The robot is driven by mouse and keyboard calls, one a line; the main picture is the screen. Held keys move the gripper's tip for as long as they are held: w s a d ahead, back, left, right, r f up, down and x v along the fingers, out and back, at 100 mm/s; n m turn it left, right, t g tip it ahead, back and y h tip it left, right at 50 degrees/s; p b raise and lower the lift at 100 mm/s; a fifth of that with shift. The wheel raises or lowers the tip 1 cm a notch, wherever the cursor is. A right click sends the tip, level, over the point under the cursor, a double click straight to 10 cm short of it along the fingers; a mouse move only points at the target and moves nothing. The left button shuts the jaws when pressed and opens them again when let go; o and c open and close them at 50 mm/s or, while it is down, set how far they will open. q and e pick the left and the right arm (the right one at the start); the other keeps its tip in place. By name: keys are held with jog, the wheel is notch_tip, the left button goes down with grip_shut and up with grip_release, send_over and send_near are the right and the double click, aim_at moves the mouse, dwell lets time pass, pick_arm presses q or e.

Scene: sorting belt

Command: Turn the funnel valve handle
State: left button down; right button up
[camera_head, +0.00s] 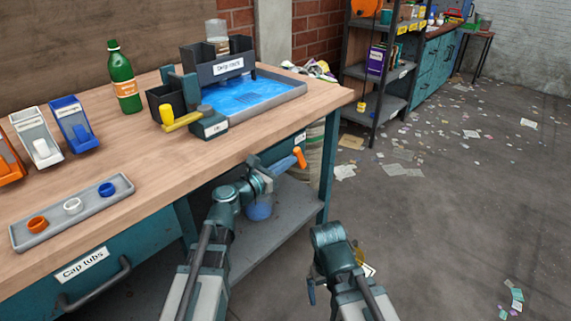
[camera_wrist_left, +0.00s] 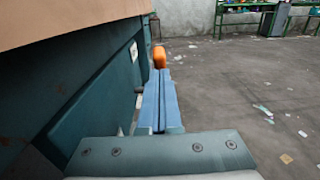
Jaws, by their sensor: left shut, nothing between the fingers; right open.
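An orange handle (camera_head: 299,157) stands out below the bench's right edge; in the left wrist view the orange piece (camera_wrist_left: 159,57) lies just past my fingertips. Which handle is the funnel valve's I cannot tell for sure: a yellow handle (camera_head: 183,122) also sits on the bench by the blue tray. My left gripper (camera_head: 279,165) is shut and empty, its tips close to the orange handle; contact is unclear. In the left wrist view its fingers (camera_wrist_left: 160,92) lie side by side. My right gripper (camera_head: 312,291) is low at the bottom, open and mostly hidden.
The wooden bench (camera_head: 190,155) holds a green bottle (camera_head: 123,78), a blue-filled tray (camera_head: 297,92), several dispensers and a cap tray (camera_head: 115,190). A lower shelf (camera_head: 290,205) lies behind my left arm. The floor to the right is open, with scattered paper.

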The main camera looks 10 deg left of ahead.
aim_at(293, 151)
pick_arm(q)
jog(key=shift+w+d+r+p, duration=0.25)
jog(key=shift+w+r+p, duration=0.05)
jog(key=shift+r, duration=0.15)
jog(key=shift+w+d+r+p, duration=0.2)
jog(key=shift+w+r+p, duration=0.1)
jog(key=shift+r, duration=0.15)
jog(key=shift+w+d+r+p, duration=0.3)
jog(key=shift+w+r+p, duration=0.05)
jog(key=shift+w, duration=0.15)
